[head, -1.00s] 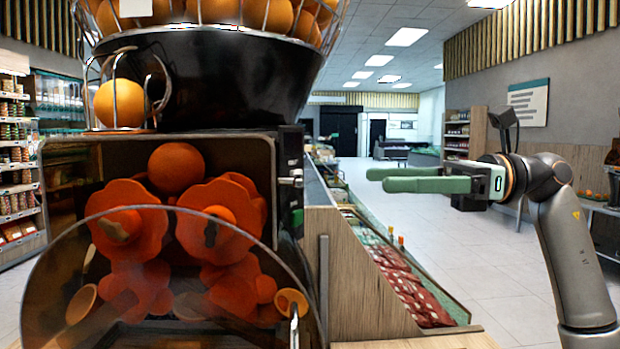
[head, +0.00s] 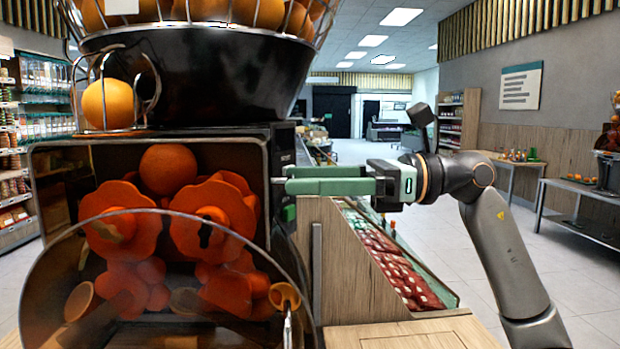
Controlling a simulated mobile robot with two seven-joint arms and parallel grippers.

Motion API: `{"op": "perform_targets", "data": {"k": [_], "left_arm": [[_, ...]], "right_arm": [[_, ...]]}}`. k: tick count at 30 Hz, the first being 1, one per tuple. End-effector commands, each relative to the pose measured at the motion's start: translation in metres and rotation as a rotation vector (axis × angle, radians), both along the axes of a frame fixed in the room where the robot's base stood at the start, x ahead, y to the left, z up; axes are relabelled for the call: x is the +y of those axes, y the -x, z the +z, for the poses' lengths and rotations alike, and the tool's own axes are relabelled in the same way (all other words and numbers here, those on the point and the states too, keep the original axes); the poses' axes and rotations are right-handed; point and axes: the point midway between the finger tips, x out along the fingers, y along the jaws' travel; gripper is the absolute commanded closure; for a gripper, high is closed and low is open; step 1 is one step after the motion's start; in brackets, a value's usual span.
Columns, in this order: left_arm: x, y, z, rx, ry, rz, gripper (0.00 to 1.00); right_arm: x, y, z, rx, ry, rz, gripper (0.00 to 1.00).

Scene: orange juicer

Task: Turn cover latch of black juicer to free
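The black juicer (head: 200,75) stands at the left of the head view, with orange squeezing parts (head: 125,228) inside its open-fronted housing. A clear curved cover (head: 60,265) spans the lower front. The small metal cover latch (head: 278,180) sticks out at the right edge of the housing. My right gripper (head: 287,179) comes from the right with green fingers pointing left, one above the other with a narrow gap between them. Its fingertips are right at the latch and partly hide it; whether they touch it is unclear. My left gripper is out of view.
A wire basket of oranges (head: 235,12) tops the juicer. A wooden counter (head: 355,270) and a sloped bin of red packets (head: 395,265) lie right of it, below my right arm. The floor to the right is open, with tables (head: 580,195) along the wall.

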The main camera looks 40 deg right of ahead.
Motion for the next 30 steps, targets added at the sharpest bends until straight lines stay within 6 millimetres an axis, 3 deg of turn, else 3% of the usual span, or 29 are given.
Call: {"op": "perform_targets", "data": {"k": [2, 20, 30], "left_arm": [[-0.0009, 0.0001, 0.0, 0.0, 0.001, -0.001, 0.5], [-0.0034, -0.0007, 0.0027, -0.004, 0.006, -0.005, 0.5], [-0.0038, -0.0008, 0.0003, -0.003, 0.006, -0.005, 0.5]], "right_arm": [[-0.0001, 0.0, -0.0001, 0.0, 0.0, 0.0, 0.31], [-0.0003, 0.0001, -0.0002, 0.001, 0.001, 0.0, 0.98], [-0.0003, 0.0001, -0.0011, -0.042, 0.028, 0.0, 0.98]]}}
